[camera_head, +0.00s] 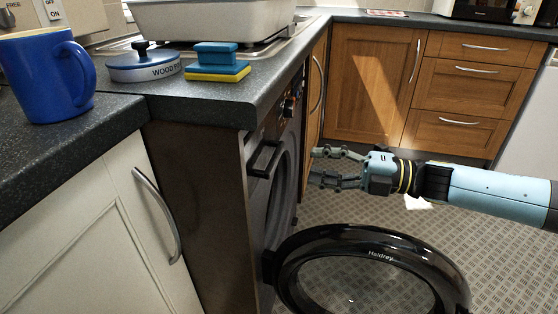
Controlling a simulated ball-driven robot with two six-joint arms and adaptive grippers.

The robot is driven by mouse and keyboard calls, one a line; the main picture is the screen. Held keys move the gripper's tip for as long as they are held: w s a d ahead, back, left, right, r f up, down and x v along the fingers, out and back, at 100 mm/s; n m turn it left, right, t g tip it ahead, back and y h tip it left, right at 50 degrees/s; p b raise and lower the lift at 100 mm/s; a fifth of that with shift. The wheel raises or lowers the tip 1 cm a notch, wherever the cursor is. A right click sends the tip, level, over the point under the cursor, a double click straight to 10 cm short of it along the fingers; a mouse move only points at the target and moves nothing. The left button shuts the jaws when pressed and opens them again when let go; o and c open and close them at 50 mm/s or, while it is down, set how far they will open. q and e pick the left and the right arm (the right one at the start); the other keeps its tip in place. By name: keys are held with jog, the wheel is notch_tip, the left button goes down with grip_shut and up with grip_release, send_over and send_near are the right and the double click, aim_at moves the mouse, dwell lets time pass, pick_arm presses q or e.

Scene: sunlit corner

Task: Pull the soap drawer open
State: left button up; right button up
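The washing machine (202,190) stands under the dark worktop, its front seen at a steep angle. The soap drawer (265,159) shows as a dark bracket-like handle at the near upper corner of that front. How far the drawer sits in or out is hard to tell. My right gripper (316,167) comes in from the right with its fingers pointing left. Its two fingers are apart with nothing between them. It appears to the right of the drawer handle with a gap between. My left gripper is not in view.
The machine's round black door (372,268) hangs open below my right gripper. Control knobs (288,106) sit farther along the front. A blue mug (45,75), a wood polish tin (143,64) and sponges (217,66) stand on the worktop. Patterned floor is free to the right.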

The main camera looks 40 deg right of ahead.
aim_at(278, 159)
jog(key=x, duration=0.6)
jog(key=shift+w+a+b, duration=0.15)
jog(key=shift+w+b, duration=0.1)
jog(key=shift+b, duration=0.1)
jog(key=shift+w+a, duration=0.35)
jog(key=shift+w, duration=0.05)
jog(key=c, duration=0.7)
grip_shut()
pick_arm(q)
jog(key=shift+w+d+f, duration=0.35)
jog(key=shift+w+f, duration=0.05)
